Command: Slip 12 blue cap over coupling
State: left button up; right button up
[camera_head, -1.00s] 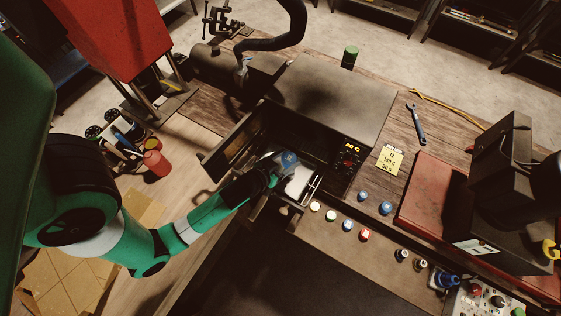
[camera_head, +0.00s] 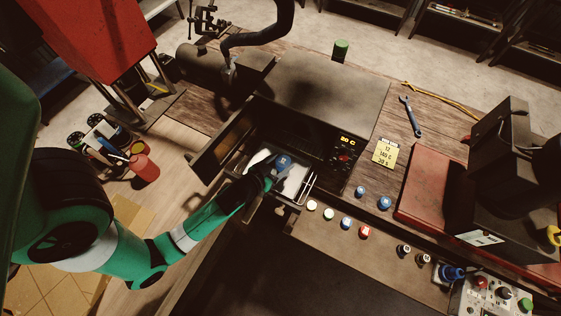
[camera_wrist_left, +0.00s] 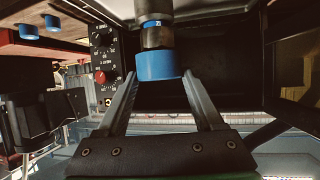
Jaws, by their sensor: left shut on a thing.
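The head view shows only a small blue part (camera_head: 284,161) at the fingertips. My right gripper is not clearly visible.
Two loose blue caps (camera_head: 361,190) (camera_head: 384,203) lie on the wooden bench. A yellow card (camera_head: 385,152), wrench (camera_head: 411,115) and red machine base (camera_head: 431,187) stand right. A black hose (camera_head: 258,41) hangs behind.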

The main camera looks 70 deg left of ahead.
pick_arm(q)
jog(key=shift+f+b, duration=1.05)
jog(key=shift+f, duration=0.4)
jog(key=o, duration=1.3)
jog(key=b+v, duration=0.1)
jog(key=v, duration=1)
jog(key=shift+s+d+r, duration=0.15)
jog(key=shift+s, duration=0.05)
